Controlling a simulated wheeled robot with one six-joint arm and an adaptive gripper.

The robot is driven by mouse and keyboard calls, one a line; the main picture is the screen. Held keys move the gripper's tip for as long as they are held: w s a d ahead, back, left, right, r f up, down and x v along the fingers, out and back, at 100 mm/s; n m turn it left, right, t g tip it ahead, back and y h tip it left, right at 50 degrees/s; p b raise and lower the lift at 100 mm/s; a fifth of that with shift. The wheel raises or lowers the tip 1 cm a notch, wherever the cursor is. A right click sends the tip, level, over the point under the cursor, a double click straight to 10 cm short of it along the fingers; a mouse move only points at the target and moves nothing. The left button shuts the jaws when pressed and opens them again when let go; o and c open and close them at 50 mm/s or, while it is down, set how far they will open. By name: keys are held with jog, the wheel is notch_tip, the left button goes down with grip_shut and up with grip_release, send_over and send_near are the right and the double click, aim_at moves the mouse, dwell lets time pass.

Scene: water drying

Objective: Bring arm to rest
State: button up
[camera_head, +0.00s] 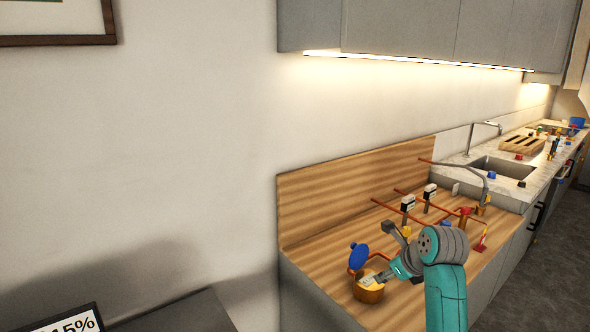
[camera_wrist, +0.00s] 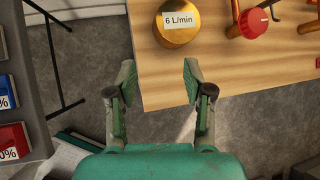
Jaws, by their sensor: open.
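My teal arm reaches over the front of the wooden worktop in the head view, with my gripper (camera_head: 378,277) close to a brass cylinder (camera_head: 369,293). In the wrist view my gripper (camera_wrist: 160,76) has its two fingers spread, with nothing between them. The fingertips are near the edge of the wooden worktop (camera_wrist: 215,80), with grey floor showing between and below them. A brass cylinder labelled "6 L/min" (camera_wrist: 178,36) stands on the worktop beyond the fingertips, apart from them. My arm hides part of the worktop in the head view.
A blue round handle (camera_head: 358,256) stands beside the brass cylinder. Copper pipes with labelled meters (camera_head: 408,202) cross the worktop. A red knob (camera_wrist: 253,23) is at the wrist view's upper right. A dark table with blue and red boxes (camera_wrist: 12,142) stands at left.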

jog(key=s+a+f+n+t+h, duration=0.15)
jog(key=s+f+n, duration=0.25)
jog(key=s+f, duration=0.55)
jog(key=s+a+f+n+t+y, duration=0.15)
jog(key=s+f+n, duration=0.35)
jog(key=f, duration=0.8)
jog(key=s+a+f+n+t+h, duration=0.1)
jog(key=s+f+n, duration=0.2)
jog(key=s, duration=0.6)
jog(key=s+a+f+n+h, duration=0.15)
jog(key=s+n, duration=0.25)
jog(key=s, duration=0.6)
jog(key=s+r+n+t, duration=0.1)
jog(key=s+r+n, duration=0.5)
jog(key=s, duration=0.7)
jog(key=s+r+n+t, duration=0.2)
jog(key=s+r+n, duration=0.5)
jog(key=s, duration=0.6)
jog(key=shift+r, duration=0.35)
